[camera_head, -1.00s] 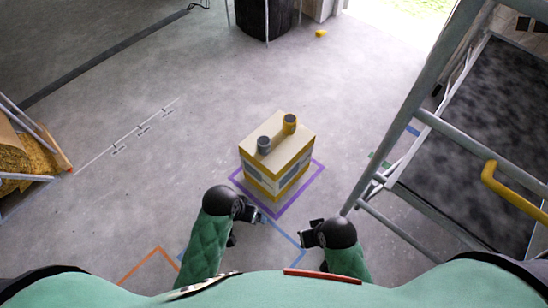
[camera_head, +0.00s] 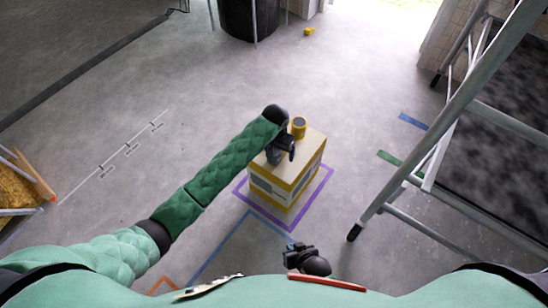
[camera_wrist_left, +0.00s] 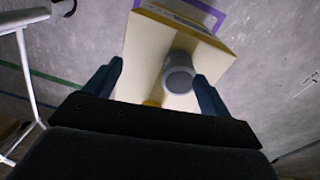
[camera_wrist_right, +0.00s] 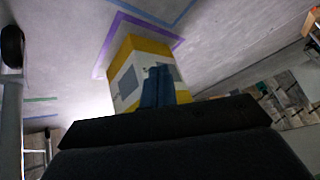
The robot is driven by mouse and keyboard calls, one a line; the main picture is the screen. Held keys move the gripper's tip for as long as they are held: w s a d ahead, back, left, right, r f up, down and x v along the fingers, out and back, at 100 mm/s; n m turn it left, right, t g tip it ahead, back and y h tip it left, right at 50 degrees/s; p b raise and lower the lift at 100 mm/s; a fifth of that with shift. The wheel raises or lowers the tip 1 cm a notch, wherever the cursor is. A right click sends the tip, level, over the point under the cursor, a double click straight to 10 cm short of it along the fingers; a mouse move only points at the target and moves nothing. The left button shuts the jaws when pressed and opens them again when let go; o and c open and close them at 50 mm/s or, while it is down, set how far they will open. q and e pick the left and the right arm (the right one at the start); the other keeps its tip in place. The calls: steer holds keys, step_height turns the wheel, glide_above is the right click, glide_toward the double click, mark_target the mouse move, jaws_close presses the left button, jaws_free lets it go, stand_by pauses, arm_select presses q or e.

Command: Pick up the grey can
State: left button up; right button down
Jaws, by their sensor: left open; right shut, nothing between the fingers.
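The grey can (camera_wrist_left: 178,77) shows in the left wrist view on top of a white-and-yellow box (camera_head: 272,186). My left gripper (camera_wrist_left: 158,72) is open above the box top, with the can between its fingers, closer to the right-hand finger in that view. I cannot tell whether that finger touches it. In the head view my left gripper (camera_head: 282,154) hides the grey can. A yellow can (camera_head: 299,127) stands on the box behind the gripper. My right gripper (camera_head: 298,247) is shut and empty, low in front of the box; its closed fingers also show in the right wrist view (camera_wrist_right: 157,78).
The box stands inside a purple floor outline (camera_head: 240,187). A metal ladder-like frame (camera_head: 440,135) stands at the right. A black bin (camera_head: 248,15) and a small yellow object (camera_head: 309,31) are at the back. The floor left of the box is clear.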

mark_target(275, 160)
arm_select(q)
steer(key=shift+y, duration=0.4)
steer(key=w, duration=0.1)
steer(key=w+a, duration=0.1)
steer(key=w, duration=0.1)
steer(key=w+b, duration=0.1)
steer(key=shift+w+a+f, duration=0.25)
steer(key=shift+w+f, duration=0.15)
steer(key=shift+w+a+f, duration=0.1)
steer(key=shift+f, duration=3.7)
steer(key=c, duration=1.2)
arm_select(e)
steer(key=shift+t, duration=0.3)
steer(key=f, duration=0.4)
steer(key=shift+s+a+f, duration=0.1)
steer(key=shift+s+a, duration=0.15)
steer(key=shift+s, duration=0.15)
arm_select(q)
steer(key=shift+r, duration=0.15)
